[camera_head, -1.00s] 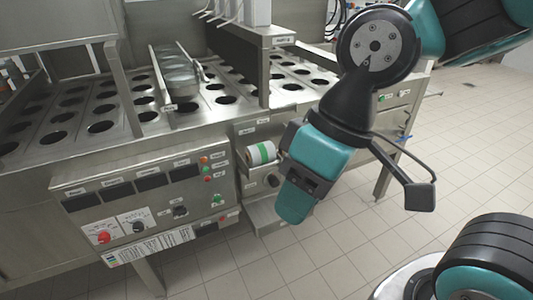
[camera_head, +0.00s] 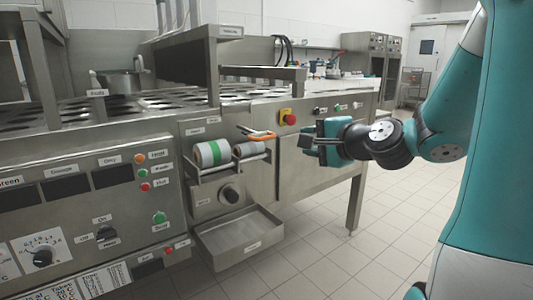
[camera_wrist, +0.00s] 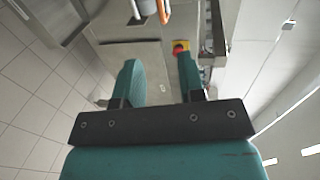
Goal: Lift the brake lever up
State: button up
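An orange lever with a grey end (camera_head: 258,135), which looks like the brake lever, sticks out from the machine front just above two tape rolls (camera_head: 225,153). Its orange part (camera_wrist: 164,12) shows at the top edge of the wrist view, cut off by the frame. My gripper (camera_head: 308,142) is in front of the machine, to the right of the lever and apart from it. In the wrist view its two teal fingers (camera_wrist: 161,75) are spread with nothing between them.
A metal tray (camera_head: 240,237) juts out below the rolls. The tiled floor (camera_head: 375,255) at right is clear.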

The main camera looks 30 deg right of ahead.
aim_at(268, 138)
jog(key=p+x, duration=0.1)
jog(key=x, duration=1.6)
jog(key=shift+p, duration=0.4)
grip_shut()
